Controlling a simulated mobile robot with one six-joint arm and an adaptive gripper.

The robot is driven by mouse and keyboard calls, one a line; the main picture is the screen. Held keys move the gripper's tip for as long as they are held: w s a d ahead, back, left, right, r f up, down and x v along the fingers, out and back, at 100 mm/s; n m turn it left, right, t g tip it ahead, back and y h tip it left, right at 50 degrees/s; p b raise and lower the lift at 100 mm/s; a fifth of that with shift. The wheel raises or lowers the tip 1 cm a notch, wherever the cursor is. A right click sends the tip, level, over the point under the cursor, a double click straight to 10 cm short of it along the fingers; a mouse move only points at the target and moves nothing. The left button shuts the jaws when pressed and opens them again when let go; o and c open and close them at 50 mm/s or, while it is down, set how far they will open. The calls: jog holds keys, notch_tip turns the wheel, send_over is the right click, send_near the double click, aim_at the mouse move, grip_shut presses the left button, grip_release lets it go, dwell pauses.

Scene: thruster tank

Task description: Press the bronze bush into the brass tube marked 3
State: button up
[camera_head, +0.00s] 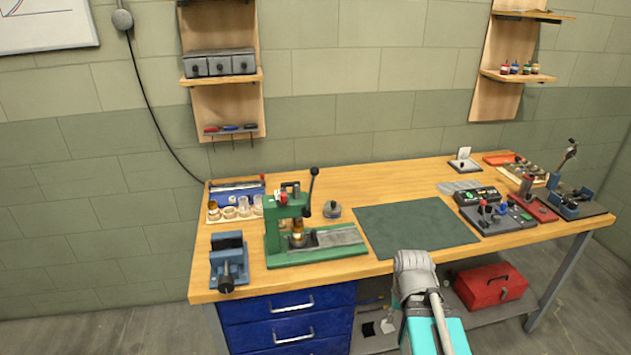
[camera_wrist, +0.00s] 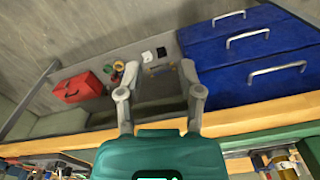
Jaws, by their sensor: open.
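A green press (camera_head: 285,240) with a black lever stands at the left of the workbench. A small brass-coloured piece (camera_head: 297,228) shows under its ram; I cannot tell whether it is tube, bush or both. No number 3 can be read, so the marked brass tube cannot be singled out. My gripper (camera_wrist: 159,68) is open and empty in the wrist view, at the bench's front edge, away from the press, with drawers and floor beyond its fingers.
A blue vise (camera_head: 229,262) stands at the bench's front left corner. A dark green mat (camera_head: 415,224) lies bare right of the press. Control boxes (camera_head: 492,208) and fixtures crowd the right end. Blue drawers (camera_head: 285,318) and a red toolbox (camera_head: 490,286) are below.

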notch_tip(320, 180, up, 37)
jog(key=m+y+p, duration=0.2)
jog(key=m+p, duration=0.2)
jog(key=p, duration=3.3)
send_over(313, 181)
jog(key=d, duration=0.2)
jog(key=shift+w+a+r, duration=0.1)
jog(key=shift+a+r, duration=0.05)
jog(key=shift+r, duration=0.05)
jog(key=shift+f, duration=0.15)
jog(key=f+b, duration=0.4)
jog(key=a+f+b, duration=0.1)
jog(key=f+b, duration=0.8)
jog(key=shift+w+a+f, duration=0.2)
jog(key=shift+w+a, duration=0.1)
jog(key=shift+a, duration=0.1)
jog(key=shift+c, duration=0.2)
grip_shut()
